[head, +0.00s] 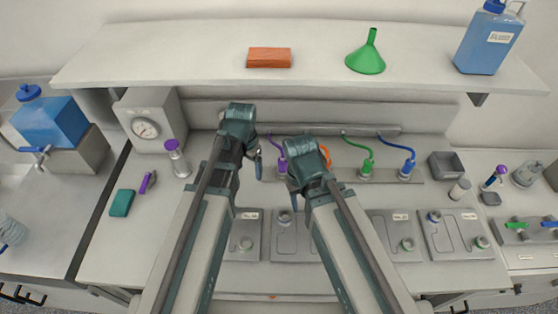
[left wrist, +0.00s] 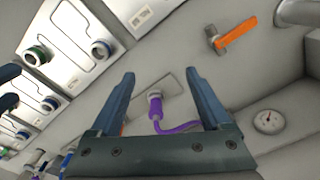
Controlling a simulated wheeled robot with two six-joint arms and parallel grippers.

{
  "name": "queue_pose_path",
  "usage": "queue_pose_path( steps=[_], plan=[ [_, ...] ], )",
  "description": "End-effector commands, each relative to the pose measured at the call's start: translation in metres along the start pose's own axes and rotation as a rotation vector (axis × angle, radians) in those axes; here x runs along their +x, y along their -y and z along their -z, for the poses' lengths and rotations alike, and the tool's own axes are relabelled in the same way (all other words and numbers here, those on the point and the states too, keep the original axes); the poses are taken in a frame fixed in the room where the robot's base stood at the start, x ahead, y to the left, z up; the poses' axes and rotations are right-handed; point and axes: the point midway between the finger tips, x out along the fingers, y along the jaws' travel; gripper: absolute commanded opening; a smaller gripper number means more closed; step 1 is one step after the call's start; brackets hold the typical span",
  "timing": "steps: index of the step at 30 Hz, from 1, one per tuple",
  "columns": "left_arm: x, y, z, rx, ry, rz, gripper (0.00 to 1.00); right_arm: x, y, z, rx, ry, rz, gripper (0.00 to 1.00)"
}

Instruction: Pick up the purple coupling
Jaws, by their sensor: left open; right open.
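The purple coupling (head: 281,163) sits at the left of a row of coloured couplings at the back of the bench, partly hidden by my arms. In the left wrist view the purple coupling (left wrist: 155,106) stands on a grey strip with its purple hose curving away, seen between the fingers. My left gripper (head: 256,160) is open and empty just left of the coupling; its two fingers (left wrist: 160,76) show apart in the left wrist view. My right gripper (head: 294,190) is close to the right and in front, open, with its fingers partly hidden.
An orange coupling (head: 325,155) is partly behind my right arm. Green (head: 366,168) and blue (head: 407,170) couplings stand further right. A shelf (head: 200,60) overhangs the back. Grey plates (head: 460,235) lie at the front. A gauge box (head: 150,120) is at left.

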Motion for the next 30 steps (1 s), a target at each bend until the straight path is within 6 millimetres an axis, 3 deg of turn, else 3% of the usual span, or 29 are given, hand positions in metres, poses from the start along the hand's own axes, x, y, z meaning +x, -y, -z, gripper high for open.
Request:
queue_pose_path(
  steps=[7,15,20,30],
  plan=[
    [-0.003,0.006,0.066,0.340,-0.002,-0.010,0.81,-0.004,0.000,0.000,0.001,0.000,0.000,0.50],
    [-0.002,-0.013,0.144,0.834,0.006,-0.026,0.81,-0.005,0.000,0.000,0.001,0.000,0.000,0.50],
    [-0.002,-0.023,0.162,0.975,0.009,-0.032,0.81,-0.005,0.000,0.000,0.001,0.000,0.000,0.50],
    [0.007,-0.025,0.163,1.001,0.009,-0.033,0.81,0.004,0.000,0.001,0.000,0.000,0.000,0.50]
  ],
)
